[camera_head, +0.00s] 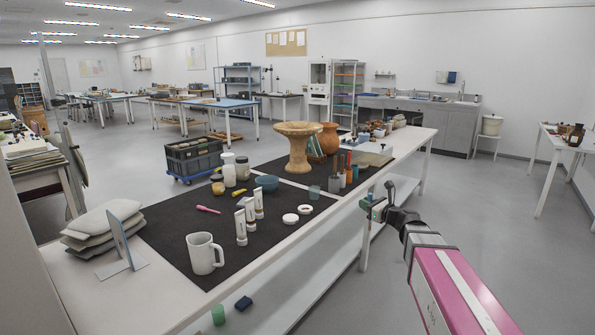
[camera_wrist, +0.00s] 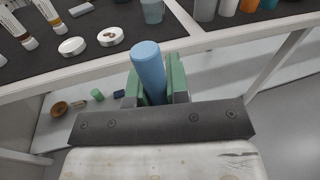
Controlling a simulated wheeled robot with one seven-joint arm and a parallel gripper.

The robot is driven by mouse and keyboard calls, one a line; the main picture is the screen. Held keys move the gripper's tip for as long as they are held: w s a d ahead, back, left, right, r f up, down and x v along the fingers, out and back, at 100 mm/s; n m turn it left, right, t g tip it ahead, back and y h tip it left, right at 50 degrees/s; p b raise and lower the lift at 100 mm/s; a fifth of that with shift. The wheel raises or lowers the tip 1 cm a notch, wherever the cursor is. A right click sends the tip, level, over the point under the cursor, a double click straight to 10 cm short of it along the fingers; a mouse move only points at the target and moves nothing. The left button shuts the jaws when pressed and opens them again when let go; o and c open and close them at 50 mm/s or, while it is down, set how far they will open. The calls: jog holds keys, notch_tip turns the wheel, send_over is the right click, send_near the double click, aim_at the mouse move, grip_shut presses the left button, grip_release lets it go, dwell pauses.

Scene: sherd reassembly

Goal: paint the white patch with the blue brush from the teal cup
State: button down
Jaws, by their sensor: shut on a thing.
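My gripper (camera_head: 376,208) is off the front edge of the table, to the right of the dark mat. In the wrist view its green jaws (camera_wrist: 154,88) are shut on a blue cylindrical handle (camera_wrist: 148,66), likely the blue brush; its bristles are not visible. I cannot make out the white patch for certain. A large tan pedestal vessel (camera_head: 298,146) stands farther back.
The table's white front edge (camera_head: 285,236) lies beside my gripper. Grey, orange and teal containers (camera_head: 342,180) stand close together right of the cup. A lower shelf (camera_head: 290,300) runs beneath.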

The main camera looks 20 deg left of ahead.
jog(key=w+a+r+h, duration=0.1)
jog(key=a+r, duration=0.4)
jog(key=a, duration=0.9)
jog(key=w+a+r, duration=0.1)
jog(key=a+r, duration=0.4)
jog(key=a, duration=0.8)
jog(key=shift+n+t, duration=0.3)
jog(key=shift+t, duration=0.1)
jog(key=shift+w+f, duration=0.2)
jog(key=shift+f, duration=2.35)
jog(key=shift+f, duration=0.3)
jog(key=shift+w, duration=0.1)
jog(key=shift+s+a, duration=0.15)
jog(key=shift+s, duration=0.3)
jog(key=shift+r, duration=0.1)
jog(key=shift+r, duration=2.45)
